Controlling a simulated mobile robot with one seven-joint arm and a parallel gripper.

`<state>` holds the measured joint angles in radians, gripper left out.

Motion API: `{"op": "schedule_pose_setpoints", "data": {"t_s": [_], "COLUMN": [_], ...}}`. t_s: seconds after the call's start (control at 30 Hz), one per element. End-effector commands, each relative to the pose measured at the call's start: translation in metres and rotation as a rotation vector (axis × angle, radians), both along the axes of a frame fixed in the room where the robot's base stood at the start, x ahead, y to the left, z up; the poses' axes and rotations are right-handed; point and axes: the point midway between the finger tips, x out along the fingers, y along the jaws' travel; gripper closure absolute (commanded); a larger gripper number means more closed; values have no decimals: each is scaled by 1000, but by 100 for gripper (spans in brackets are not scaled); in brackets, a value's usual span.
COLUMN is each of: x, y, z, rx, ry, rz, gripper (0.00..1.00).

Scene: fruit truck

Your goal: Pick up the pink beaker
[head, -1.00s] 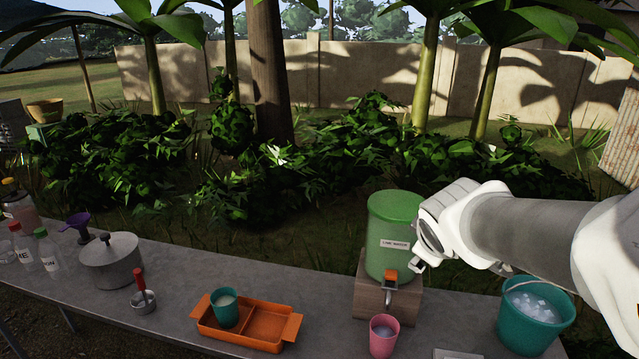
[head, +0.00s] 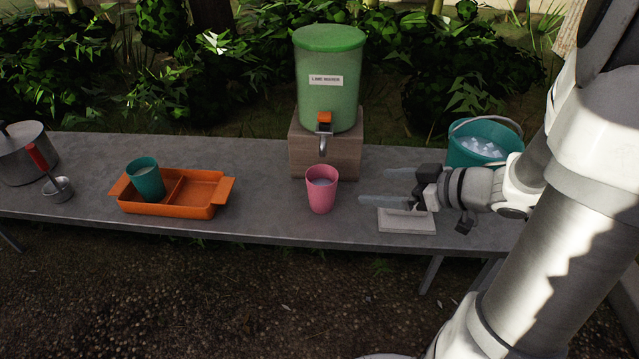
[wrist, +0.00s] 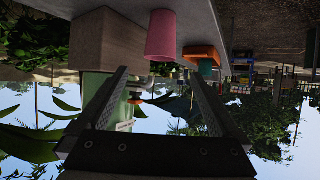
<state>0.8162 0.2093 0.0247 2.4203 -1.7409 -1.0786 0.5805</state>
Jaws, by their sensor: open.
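The pink beaker (head: 321,196) stands upright on the grey table below the dispenser's tap, with a pale liquid in it. My gripper (head: 372,187) is to its right, a short way off, with its two fingers pointing left toward it. The fingers are apart and nothing is between them. In the wrist view, which is upside down, the beaker (wrist: 162,36) shows beyond the open fingers (wrist: 160,80).
The green dispenser (head: 330,85) stands on a wooden block (head: 345,158) behind the beaker. A white cloth-like block (head: 406,222) lies under my gripper. A teal ice bucket (head: 470,155) is at right. An orange tray (head: 215,208) holding a teal cup (head: 146,182) is at left.

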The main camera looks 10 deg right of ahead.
Motion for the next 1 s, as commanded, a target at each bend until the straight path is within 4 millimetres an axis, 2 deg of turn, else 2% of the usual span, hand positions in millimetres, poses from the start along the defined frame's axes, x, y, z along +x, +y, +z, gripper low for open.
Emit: {"op": "schedule_pose_setpoints", "data": {"t_s": [0.17, 0.53, 0.83, 1.0], "x": [17, 71, 85, 97], "y": [17, 58, 68, 78], "z": [-18, -54, -60, -71], "rx": [8, 5, 4, 4], "ry": [4, 1, 0, 1], "rz": [9, 6, 4, 5], "gripper": [0, 0, 0, 0]}}
